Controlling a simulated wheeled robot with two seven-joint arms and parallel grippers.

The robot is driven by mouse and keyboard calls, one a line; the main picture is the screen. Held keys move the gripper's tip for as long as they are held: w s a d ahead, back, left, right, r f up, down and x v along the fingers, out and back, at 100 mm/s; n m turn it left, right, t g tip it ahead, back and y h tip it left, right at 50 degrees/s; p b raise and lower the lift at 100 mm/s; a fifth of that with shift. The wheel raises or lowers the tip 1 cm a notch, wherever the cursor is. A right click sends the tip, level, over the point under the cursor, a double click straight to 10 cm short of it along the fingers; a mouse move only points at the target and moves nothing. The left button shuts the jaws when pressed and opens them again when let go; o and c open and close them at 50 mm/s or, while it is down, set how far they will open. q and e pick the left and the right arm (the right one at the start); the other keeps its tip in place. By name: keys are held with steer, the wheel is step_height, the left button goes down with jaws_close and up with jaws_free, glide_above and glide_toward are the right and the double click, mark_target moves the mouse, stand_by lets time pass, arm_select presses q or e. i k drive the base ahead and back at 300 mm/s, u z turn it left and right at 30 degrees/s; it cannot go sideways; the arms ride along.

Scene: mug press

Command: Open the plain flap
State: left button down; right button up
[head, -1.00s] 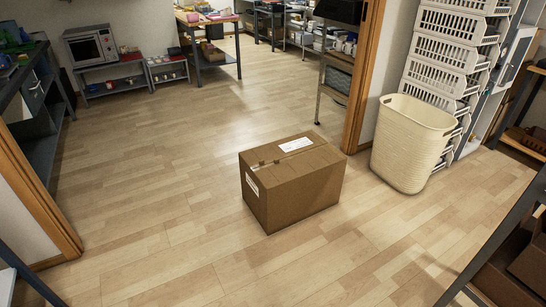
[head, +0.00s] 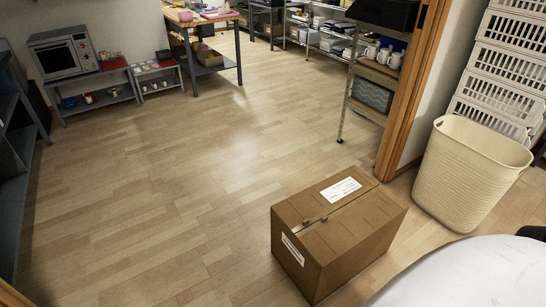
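A closed brown cardboard box (head: 318,262) stands on the wood floor at the lower right of the head view. A seam runs across its top. The flap on the far side of the seam (head: 310,202) carries a white label. The flap on the near side of the seam (head: 362,220) is plain and lies flat. Another white label is on the box's left side. Neither of my grippers is in view.
A cream basket (head: 468,175) stands right of the box, beside a wooden door frame (head: 412,95). A shelf rack (head: 373,95) holding mugs stands behind. A microwave (head: 63,54) sits on a low shelf at the far left. The floor left of the box is clear.

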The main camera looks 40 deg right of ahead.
mark_target(326, 240)
steer(key=z, duration=0.65)
steer(key=i, duration=1.55)
steer(key=z, duration=1.25)
steer(key=i, duration=0.2)
steer(key=z, duration=0.2)
